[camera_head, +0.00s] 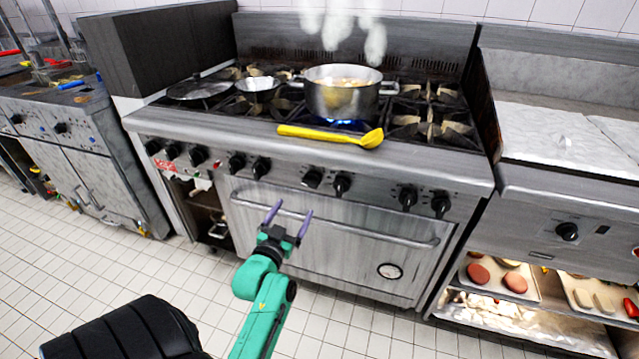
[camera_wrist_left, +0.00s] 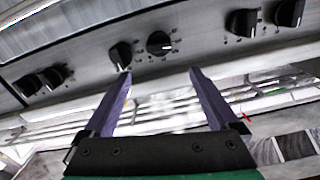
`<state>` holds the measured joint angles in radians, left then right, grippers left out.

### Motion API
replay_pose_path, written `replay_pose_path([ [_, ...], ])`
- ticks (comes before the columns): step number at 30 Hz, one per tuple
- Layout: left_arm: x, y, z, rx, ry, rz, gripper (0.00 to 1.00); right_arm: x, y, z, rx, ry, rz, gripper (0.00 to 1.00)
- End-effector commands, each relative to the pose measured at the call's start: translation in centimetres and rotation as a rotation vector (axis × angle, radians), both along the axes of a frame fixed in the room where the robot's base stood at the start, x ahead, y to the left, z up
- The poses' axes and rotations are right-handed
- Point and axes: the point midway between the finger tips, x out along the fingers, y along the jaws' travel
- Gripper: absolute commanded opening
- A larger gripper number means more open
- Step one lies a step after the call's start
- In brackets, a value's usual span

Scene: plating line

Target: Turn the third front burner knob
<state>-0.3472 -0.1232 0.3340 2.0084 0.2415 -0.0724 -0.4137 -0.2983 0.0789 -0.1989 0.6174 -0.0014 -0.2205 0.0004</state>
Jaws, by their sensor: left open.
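Black burner knobs run along the range's front panel in pairs. The middle pair is a left knob (camera_head: 313,177) and a right knob (camera_head: 342,184). The wrist view looks upside down; there the left one (camera_wrist_left: 160,43) has its pointer sideways, and the right one (camera_wrist_left: 120,55) points along the panel's height. No marking shows which knob is the third front one. My left gripper (camera_head: 289,217) is open and empty, low in front of the oven door. In the wrist view its purple fingers (camera_wrist_left: 160,75) are apart, touching no knob. My right gripper is not in view.
A steaming pot (camera_head: 341,95) stands over a blue flame. A yellow spoon (camera_head: 335,135) lies on the range's front ledge. The oven handle (camera_head: 340,222) crosses below the knobs. More knobs (camera_head: 173,151) sit at the left.

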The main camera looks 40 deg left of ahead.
Motion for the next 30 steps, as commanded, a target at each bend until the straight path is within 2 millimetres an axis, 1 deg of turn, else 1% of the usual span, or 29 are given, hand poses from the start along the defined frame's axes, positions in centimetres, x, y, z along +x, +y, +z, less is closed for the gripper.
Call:
replay_pose_path([
  [1, 1.2, 0.4, 0.1, 0.001, -0.005, 0.000, 0.94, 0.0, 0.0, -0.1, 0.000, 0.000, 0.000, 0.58],
  [6, 5.6, 1.9, 0.1, 0.000, -0.005, -0.001, 0.94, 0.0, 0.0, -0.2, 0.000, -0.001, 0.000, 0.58],
  [9, 8.1, 2.8, 0.0, -0.001, -0.003, -0.001, 0.94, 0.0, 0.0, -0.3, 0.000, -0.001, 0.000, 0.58],
  [12, 10.0, 3.5, 0.0, -0.001, -0.002, -0.001, 0.94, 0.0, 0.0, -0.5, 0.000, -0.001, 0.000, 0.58],
  [16, 11.3, 3.9, 0.0, 0.000, -0.001, -0.001, 0.94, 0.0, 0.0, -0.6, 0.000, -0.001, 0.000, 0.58],
  [24, 11.6, 4.0, 0.0, -0.001, 0.000, -0.001, 0.94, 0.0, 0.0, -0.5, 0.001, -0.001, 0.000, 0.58],
  [26, 11.6, 4.0, 0.0, -0.001, 0.000, -0.002, 0.71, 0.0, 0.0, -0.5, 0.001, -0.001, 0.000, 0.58],
  [27, 11.6, 4.0, 0.0, -0.001, 0.000, -0.002, 0.55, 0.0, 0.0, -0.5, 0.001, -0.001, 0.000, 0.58],
  [29, 11.6, 4.0, 0.0, -0.001, 0.000, -0.002, 0.32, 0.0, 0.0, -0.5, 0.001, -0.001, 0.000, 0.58],
  [30, 11.6, 4.0, 0.0, -0.001, 0.000, -0.002, 0.17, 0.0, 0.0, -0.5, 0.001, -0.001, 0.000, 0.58],
])
